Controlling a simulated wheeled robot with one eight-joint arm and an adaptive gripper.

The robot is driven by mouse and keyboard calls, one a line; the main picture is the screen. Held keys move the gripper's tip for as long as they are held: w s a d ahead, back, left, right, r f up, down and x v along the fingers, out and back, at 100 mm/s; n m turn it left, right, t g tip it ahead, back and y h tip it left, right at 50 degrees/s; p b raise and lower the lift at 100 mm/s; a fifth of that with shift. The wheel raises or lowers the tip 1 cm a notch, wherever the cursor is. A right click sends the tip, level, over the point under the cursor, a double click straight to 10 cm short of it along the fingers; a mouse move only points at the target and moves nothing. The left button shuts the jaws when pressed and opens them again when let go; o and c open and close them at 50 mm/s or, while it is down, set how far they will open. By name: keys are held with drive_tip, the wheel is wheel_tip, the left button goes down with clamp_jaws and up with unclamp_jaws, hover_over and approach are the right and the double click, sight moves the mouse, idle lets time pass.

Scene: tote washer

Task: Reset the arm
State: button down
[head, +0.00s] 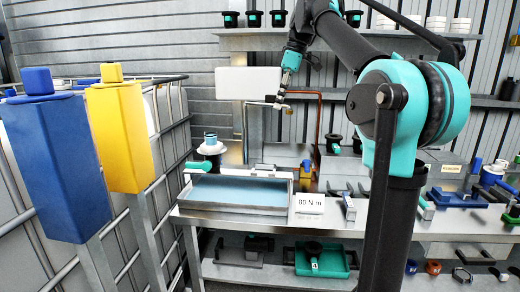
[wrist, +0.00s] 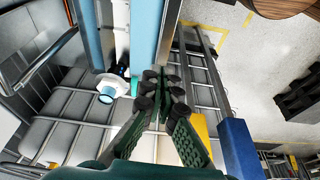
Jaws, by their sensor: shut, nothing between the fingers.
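My arm rises from the lower right of the head view, bends at a large teal joint and reaches up and left. My gripper (head: 279,99) hangs at its end, in the air above the back of the steel bench. In the wrist view my gripper (wrist: 162,78) shows green fingers with dark pads brought together at the tips, with nothing held between them. Below it in the head view is a steel tray with a blue inside (head: 240,193), apart from the gripper.
A blue container (head: 55,155) and a yellow one (head: 120,135) stand at the left. A "80 N m" card (head: 309,203) stands on the bench. Shelves hold several cups.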

drive_tip(key=s+d+f+m+t, duration=0.1)
drive_tip(key=d+f+m, duration=0.15)
drive_tip(key=f, duration=0.55)
drive_tip(key=s+d+f+m+h, duration=0.1)
drive_tip(key=s+d+f+m, duration=0.15)
drive_tip(key=f, duration=0.55)
drive_tip(key=s+d+f+m+t, duration=0.1)
drive_tip(key=d+f+m, duration=0.15)
drive_tip(key=f, duration=0.55)
drive_tip(key=s+d+f+m+t+h, duration=0.1)
drive_tip(key=s+f+m, duration=0.3)
drive_tip(key=s+f, duration=0.5)
drive_tip(key=s+d+f+m+h, duration=0.1)
drive_tip(key=s+d+f+m, duration=0.3)
drive_tip(key=s+f, duration=0.6)
wheel_tip(320, 180, down, 5)
drive_tip(key=shift+s+d+f+m+t, duration=0.15)
drive_tip(key=shift+d+m+t, duration=0.1)
drive_tip(key=shift+m+t, duration=0.15)
